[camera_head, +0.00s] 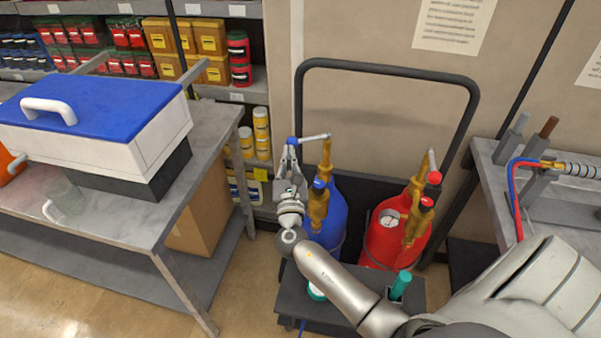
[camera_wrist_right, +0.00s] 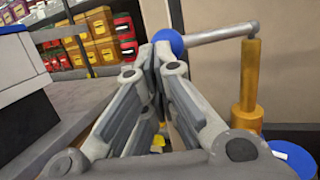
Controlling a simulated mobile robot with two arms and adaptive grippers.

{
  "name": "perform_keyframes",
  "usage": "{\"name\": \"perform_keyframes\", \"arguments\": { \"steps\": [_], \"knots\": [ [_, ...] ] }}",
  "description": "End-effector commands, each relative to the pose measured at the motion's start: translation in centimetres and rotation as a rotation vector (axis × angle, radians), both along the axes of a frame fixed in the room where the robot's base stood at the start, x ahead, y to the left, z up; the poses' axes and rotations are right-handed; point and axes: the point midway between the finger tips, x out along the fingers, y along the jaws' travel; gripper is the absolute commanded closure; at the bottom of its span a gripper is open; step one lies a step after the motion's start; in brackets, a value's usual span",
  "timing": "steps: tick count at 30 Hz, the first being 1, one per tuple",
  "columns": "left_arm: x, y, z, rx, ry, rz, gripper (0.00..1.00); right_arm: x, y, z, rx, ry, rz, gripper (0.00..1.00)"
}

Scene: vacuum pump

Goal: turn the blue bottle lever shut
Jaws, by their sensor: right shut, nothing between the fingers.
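The blue bottle (camera_head: 334,215) stands on the cart with a brass valve (camera_head: 326,165) on top. Its silver lever (camera_head: 314,137) reaches left from the valve top and ends in a blue ball. In the right wrist view the lever (camera_wrist_right: 215,35) runs left from the brass post (camera_wrist_right: 248,90) to the blue ball (camera_wrist_right: 168,42). My right gripper (camera_head: 291,150) is left of the valve, with its closed fingertips (camera_wrist_right: 155,60) by the blue ball. Nothing is between the fingers. I cannot tell whether they touch the ball. My left gripper is not in view.
A red bottle (camera_head: 384,238) with its own brass valve and gauge stands to the right of the blue bottle. A black cart handle (camera_head: 390,64) arches behind both. A grey table (camera_head: 100,222) with a blue-lidded machine (camera_head: 95,105) is at left. Shelves of boxes stand behind.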

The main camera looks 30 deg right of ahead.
Motion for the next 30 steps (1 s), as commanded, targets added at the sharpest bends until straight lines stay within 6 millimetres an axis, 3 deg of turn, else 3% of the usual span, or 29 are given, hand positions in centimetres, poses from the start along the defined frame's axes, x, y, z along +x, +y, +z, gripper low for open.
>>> {"name": "perform_keyframes", "arguments": {
  "steps": [3,12,21,30],
  "knots": [
    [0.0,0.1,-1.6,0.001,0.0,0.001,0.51,1.4,0.0,-0.4,0.004,-0.003,-0.109,1.0],
    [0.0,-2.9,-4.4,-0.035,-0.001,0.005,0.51,3.9,-0.6,-0.4,0.001,-0.004,-0.338,1.0],
    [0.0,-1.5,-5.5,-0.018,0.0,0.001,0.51,5.1,-1.3,-0.1,-0.002,-0.003,-0.376,1.0],
    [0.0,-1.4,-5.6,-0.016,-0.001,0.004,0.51,5.5,-1.5,0.0,-0.002,-0.002,-0.374,1.0]
  ]
}}
